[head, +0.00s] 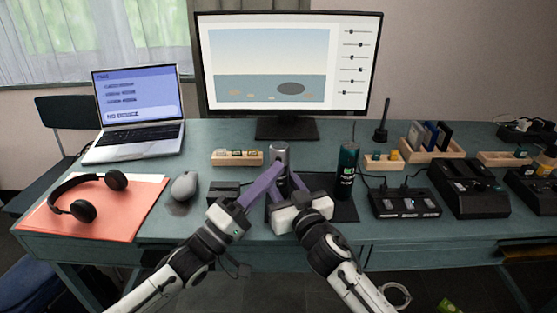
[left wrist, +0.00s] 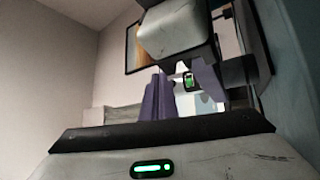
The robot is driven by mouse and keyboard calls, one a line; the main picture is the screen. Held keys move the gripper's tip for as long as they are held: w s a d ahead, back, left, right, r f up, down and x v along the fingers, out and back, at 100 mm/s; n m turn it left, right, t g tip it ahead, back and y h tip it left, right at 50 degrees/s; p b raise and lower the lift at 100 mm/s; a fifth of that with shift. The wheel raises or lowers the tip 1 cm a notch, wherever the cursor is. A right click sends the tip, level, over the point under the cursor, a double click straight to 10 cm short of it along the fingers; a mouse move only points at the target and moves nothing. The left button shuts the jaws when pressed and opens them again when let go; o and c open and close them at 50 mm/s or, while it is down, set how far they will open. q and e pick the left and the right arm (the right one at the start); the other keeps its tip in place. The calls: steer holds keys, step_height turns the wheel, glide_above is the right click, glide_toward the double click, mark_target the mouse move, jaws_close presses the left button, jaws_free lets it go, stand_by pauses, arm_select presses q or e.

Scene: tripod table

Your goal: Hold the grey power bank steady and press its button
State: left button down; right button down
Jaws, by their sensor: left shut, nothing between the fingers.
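The grey power bank (head: 280,152) stands upright at the middle of the table, in front of the monitor, with its lower part hidden by the fingers. My left gripper (head: 272,170) is shut and empty; its purple fingers reach the near left side of the power bank. Whether the tips touch it or its button, I cannot tell. My right gripper (head: 287,175) has its fingers on either side of the power bank and appears shut on it. The left wrist view shows purple fingers (left wrist: 157,100) and a small green display (left wrist: 188,82). The button is not distinguishable.
A dark green can (head: 347,172) stands close to the right of my right gripper on a black mat (head: 343,211). A wooden tray (head: 237,158) lies behind my left gripper. A mouse (head: 184,186) and headphones (head: 84,209) are at left; black charger boxes (head: 404,202) at right.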

arm_select(q)
steer(key=shift+w, duration=0.1)
arm_select(e)
steer(key=shift+f, duration=0.1)
arm_select(q)
steer(key=shift+w, duration=0.35)
steer(key=shift+w, duration=0.35)
stand_by(0.8)
steer(key=shift+s+f, duration=0.1)
steer(key=shift+s, duration=0.65)
steer(key=shift+s+a, duration=0.15)
steer(key=shift+s, duration=1.1)
steer(key=shift+s+a, duration=0.1)
steer(key=shift+s, duration=1.15)
arm_select(e)
steer(key=c, duration=1.1)
jaws_free()
